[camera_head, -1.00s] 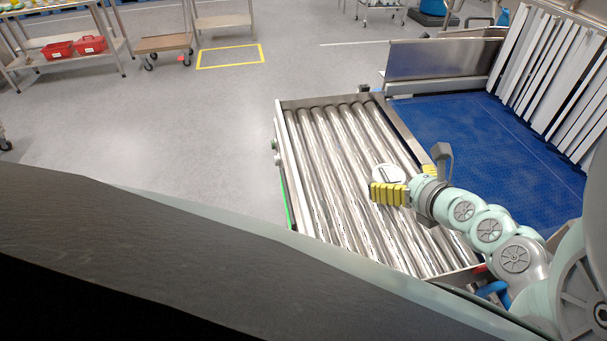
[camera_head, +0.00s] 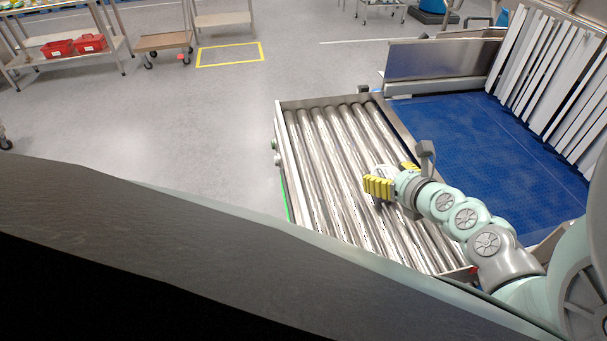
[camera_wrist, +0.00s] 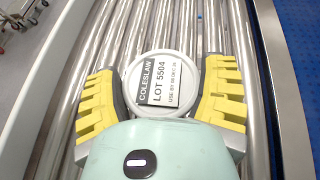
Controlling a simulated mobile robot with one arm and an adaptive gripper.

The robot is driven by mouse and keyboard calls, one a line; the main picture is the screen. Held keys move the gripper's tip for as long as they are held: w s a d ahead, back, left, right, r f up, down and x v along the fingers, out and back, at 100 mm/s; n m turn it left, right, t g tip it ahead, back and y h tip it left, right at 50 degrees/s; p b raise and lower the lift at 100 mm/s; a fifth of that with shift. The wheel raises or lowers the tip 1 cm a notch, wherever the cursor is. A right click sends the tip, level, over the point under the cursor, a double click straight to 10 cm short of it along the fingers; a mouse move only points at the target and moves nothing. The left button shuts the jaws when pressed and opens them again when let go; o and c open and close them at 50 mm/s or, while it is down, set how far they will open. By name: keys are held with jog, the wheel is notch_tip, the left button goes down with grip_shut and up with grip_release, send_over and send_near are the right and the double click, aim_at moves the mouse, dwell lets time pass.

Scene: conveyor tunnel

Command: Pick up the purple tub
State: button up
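A round tub (camera_wrist: 160,62) with a whitish lid lies between my fingers on the roller conveyor (camera_head: 335,165). Its label reads COLESLAW, LOT 5504. I see no purple on it; its side is hidden. In the head view the tub (camera_head: 382,171) is partly covered by my gripper (camera_head: 393,177). My gripper has yellow ribbed fingers, spread apart, one on each side of the lid. The wrist view shows my gripper (camera_wrist: 163,80) with both fingers very close to the lid's edge; whether they touch the tub is unclear.
A blue belt (camera_head: 480,150) adjoins the rollers on the right, with hanging strips (camera_head: 550,75) beyond. A metal rail (camera_head: 398,130) runs between them. A shelf with red bins (camera_head: 90,43) and a cart (camera_head: 163,44) stand far left. The rest of the rollers look clear.

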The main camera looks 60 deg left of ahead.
aim_at(387, 176)
jog(key=c, duration=0.6)
jog(key=shift+r, duration=0.2)
notch_tip(387, 176, up, 10)
jog(key=shift+w+f+p, duration=0.1)
jog(key=shift+f+p, duration=0.05)
jog(key=shift+p, duration=0.4)
jog(key=o, duration=0.7)
jog(key=c, duration=0.7)
jog(key=shift+c, duration=0.3)
